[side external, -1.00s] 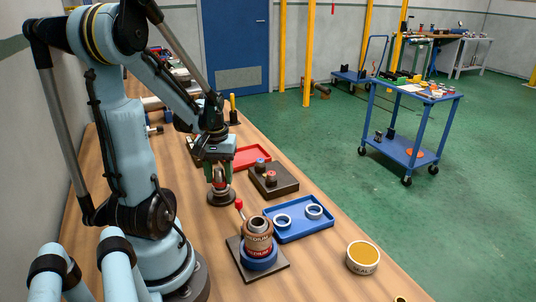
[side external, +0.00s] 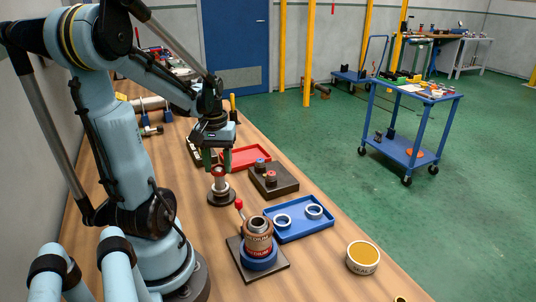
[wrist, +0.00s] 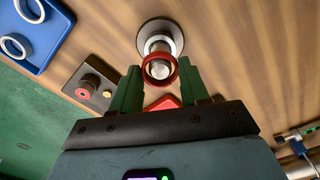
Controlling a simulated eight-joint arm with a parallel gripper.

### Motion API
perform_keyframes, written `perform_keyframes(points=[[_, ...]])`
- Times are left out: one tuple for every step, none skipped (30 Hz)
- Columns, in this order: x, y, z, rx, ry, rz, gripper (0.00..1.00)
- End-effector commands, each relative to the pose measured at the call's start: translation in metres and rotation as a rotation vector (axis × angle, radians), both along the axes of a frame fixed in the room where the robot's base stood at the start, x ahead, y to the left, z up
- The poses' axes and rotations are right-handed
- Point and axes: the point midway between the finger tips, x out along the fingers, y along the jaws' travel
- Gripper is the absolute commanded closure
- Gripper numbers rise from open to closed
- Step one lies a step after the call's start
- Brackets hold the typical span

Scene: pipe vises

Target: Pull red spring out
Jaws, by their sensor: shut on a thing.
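A red ring-shaped spring (side external: 219,172) is between the green fingertips of my gripper (side external: 219,162). In the wrist view, the red spring (wrist: 160,71) shows between the tips of my gripper (wrist: 158,77), which is shut on it. A bright metal post (side external: 220,185) on a round dark base (side external: 221,198) stands upright below. The post (wrist: 157,46) also shows in the wrist view. The spring is at the post's top; I cannot tell whether it still surrounds the tip or is just clear of it.
A blue tray (side external: 301,229) with two pale rings lies to the right. A pipe-like stack (side external: 258,238) with a red-knobbed lever stands in front.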

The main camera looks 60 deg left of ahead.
Motion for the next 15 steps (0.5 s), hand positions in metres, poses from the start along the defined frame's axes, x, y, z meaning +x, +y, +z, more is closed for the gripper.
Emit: perform_keyframes(points=[[0.000, 0.000, 0.003, 0.000, 0.000, 0.000, 0.92], [0.000, 0.000, 0.004, 0.000, 0.000, 0.000, 0.92], [0.000, 0.000, 0.006, 0.000, 0.000, 0.000, 0.92], [0.000, 0.000, 0.007, 0.000, 0.000, 0.000, 0.92], [0.000, 0.000, 0.008, 0.000, 0.000, 0.000, 0.92], [0.000, 0.000, 0.010, 0.000, 0.000, 0.000, 0.92], [0.000, 0.000, 0.011, 0.000, 0.000, 0.000, 0.92], [0.000, 0.000, 0.013, 0.000, 0.000, 0.000, 0.92], [0.000, 0.000, 0.015, 0.000, 0.000, 0.000, 0.92], [0.000, 0.000, 0.016, 0.000, 0.000, 0.000, 0.92], [0.000, 0.000, 0.017, 0.000, 0.000, 0.000, 0.92], [0.000, 0.000, 0.019, 0.000, 0.000, 0.000, 0.92], [0.000, 0.000, 0.021, 0.000, 0.000, 0.000, 0.92], [0.000, 0.000, 0.022, 0.000, 0.000, 0.000, 0.92], [0.000, 0.000, 0.024, 0.000, 0.000, 0.000, 0.92]])
